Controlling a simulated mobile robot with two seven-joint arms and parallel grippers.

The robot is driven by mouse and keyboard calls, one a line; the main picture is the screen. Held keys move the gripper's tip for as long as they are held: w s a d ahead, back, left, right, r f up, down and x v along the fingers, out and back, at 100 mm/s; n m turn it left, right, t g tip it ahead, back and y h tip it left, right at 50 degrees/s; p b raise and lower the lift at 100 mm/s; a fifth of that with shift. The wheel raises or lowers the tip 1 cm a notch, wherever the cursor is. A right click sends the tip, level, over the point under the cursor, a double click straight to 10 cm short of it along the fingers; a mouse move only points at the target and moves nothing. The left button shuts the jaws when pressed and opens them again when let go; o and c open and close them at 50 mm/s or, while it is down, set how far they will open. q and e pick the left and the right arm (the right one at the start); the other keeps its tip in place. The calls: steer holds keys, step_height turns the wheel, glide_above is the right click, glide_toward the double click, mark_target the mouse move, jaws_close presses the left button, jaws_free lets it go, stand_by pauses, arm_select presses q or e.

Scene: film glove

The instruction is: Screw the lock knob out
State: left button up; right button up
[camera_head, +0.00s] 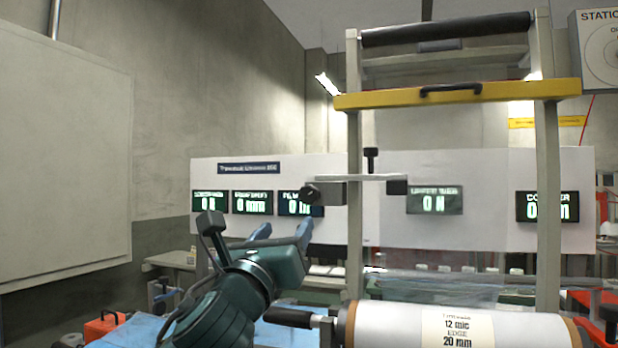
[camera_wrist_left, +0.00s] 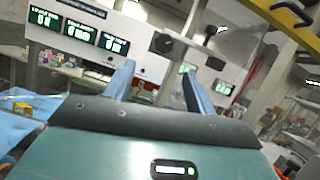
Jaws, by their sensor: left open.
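A second black knob (camera_head: 371,158) stands upright on top of that bar; I cannot tell which is the lock knob. My left gripper (camera_head: 284,230) is open and empty, its two blue fingers pointing up, below and left of the round knob. My right gripper is not in view.
A white film roll (camera_head: 400,325) with a dark shaft end lies low in front. The frame's upright posts (camera_head: 548,200) and yellow crossbar (camera_head: 460,95) stand around it. Behind is a white panel (camera_head: 350,235) with several displays. A blue sheet (camera_head: 130,332) lies at lower left.

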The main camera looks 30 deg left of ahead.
mark_target(307, 196)
arm_select(q)
steer(key=shift+m, duration=0.4)
steer(key=x, duration=0.4)
steer(key=p+x, duration=0.1)
steer(key=x, duration=0.3)
steer(key=p+x, duration=0.1)
steer(key=x, duration=0.4)
steer(key=shift+s+d+r, duration=0.1)
steer(key=shift+d+r, duration=0.2)
steer(key=shift+c, duration=0.4)
steer(key=c, duration=0.9)
